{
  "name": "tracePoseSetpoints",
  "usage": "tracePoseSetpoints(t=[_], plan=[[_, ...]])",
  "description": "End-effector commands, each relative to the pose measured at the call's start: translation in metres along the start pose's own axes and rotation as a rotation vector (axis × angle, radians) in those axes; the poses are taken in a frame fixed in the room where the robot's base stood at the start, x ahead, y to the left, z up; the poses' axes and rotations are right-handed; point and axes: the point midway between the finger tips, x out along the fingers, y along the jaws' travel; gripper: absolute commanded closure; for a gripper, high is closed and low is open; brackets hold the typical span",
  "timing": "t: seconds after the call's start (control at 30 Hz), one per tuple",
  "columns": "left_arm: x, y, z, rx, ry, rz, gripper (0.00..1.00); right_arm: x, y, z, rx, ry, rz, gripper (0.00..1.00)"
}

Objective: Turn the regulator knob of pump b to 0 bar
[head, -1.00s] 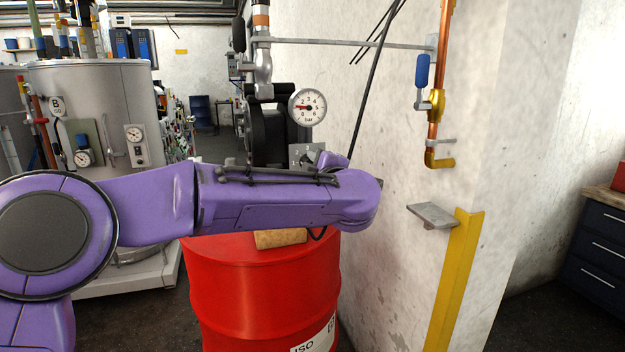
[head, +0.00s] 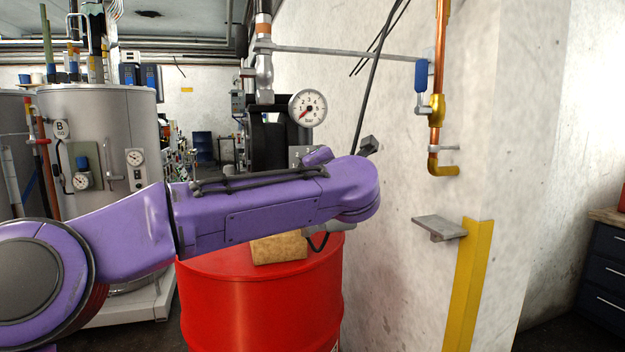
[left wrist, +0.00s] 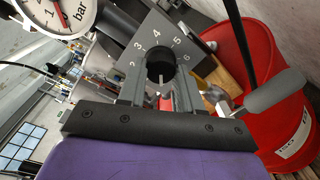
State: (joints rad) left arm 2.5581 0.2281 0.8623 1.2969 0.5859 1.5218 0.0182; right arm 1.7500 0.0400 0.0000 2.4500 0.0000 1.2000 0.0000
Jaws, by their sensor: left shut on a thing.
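The pressure gauge (head: 307,108) is a round white dial marked bar. In the head view its red needle points to the lower left, close to 0. The gauge is partly cut off in the left wrist view (left wrist: 62,14). The black regulator knob (left wrist: 159,61) stands in front of a grey scale plate (left wrist: 150,35) with numbers. My left gripper (left wrist: 160,82) is shut on the knob, with a finger on each side of it. In the head view my purple arm hides the knob and the fingers. The plate's edge (head: 297,153) shows above the arm. My right gripper is not in view.
A red drum (head: 262,310) stands below my arm, with a tan block (head: 279,248) on top. To the right are a wall, a copper pipe with a blue-handled valve (head: 422,76), a grey bracket (head: 438,226) and a yellow post (head: 468,285). A tank (head: 100,115) stands at left.

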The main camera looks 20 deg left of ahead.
Motion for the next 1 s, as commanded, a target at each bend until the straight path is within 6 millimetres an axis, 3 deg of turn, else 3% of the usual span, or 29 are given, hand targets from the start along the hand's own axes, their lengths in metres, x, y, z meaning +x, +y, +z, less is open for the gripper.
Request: tracePoseSetpoints(t=[0.77,0.8,0.83,1.0], plan=[[-0.0001,-0.0038,-0.0009,-0.093,0.0,-0.006,0.96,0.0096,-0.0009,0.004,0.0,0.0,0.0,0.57],[-0.0001,-0.0038,-0.0009,-0.093,0.0,-0.006,0.53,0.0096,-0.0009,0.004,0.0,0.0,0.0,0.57],[-0.0001,-0.0037,-0.0009,-0.093,0.0,-0.005,0.43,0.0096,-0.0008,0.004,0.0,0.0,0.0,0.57],[0.0,-0.0023,-0.0006,-0.093,-0.001,-0.003,0.4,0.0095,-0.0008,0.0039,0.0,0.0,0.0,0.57]])
